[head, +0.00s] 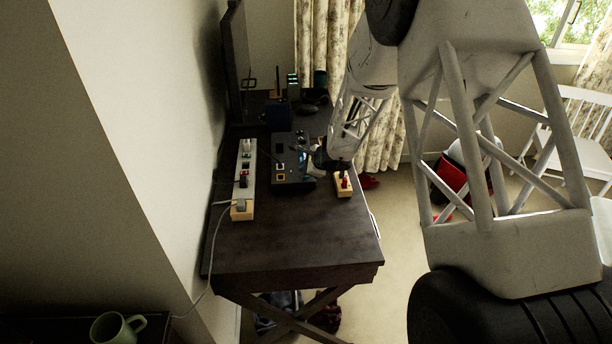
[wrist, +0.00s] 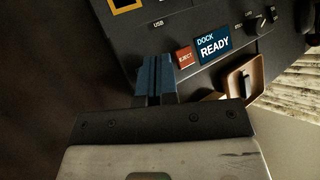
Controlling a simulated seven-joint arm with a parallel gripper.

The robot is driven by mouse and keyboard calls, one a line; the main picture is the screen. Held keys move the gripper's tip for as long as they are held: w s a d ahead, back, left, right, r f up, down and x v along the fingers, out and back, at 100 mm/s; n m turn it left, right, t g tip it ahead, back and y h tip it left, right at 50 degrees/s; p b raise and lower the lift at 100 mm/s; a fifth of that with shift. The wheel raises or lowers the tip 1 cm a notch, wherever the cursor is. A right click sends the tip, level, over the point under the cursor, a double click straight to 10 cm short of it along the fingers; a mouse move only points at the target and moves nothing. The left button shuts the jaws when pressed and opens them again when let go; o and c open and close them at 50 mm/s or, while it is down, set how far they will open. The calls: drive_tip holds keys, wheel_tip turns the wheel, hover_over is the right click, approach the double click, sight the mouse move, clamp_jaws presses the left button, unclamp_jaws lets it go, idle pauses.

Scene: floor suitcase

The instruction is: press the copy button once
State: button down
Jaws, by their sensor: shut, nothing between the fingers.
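A black dock device (head: 292,150) lies on the dark desk, and its panel (wrist: 215,20) fills the top of the wrist view. The panel has a red EJECT button (wrist: 185,57), a blue screen (wrist: 213,45) reading "DOCK READY", a USB label, a black knob (wrist: 268,18) and a yellow-framed square (wrist: 125,4). I cannot make out any button marked copy. My gripper (wrist: 155,62) is shut and empty, its blue fingertips over the panel's near edge, left of the EJECT button. In the head view my gripper (head: 318,160) is dark, at the device's right side; whether it touches is unclear.
A small wooden holder (head: 343,190) with a red item stands right of the device. A power strip (head: 246,160) with plugs lies along the left. Dark objects stand at the back. The desk's front (head: 300,240) is clear. A green mug (head: 112,329) stands at lower left.

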drive_tip(key=shift+f, duration=0.8)
idle(1.5)
drive_tip(key=shift+r, duration=0.8)
drive_tip(key=shift+r, duration=0.1)
drive_tip(key=shift+r, duration=2.4)
drive_tip(key=shift+s+r, duration=0.1)
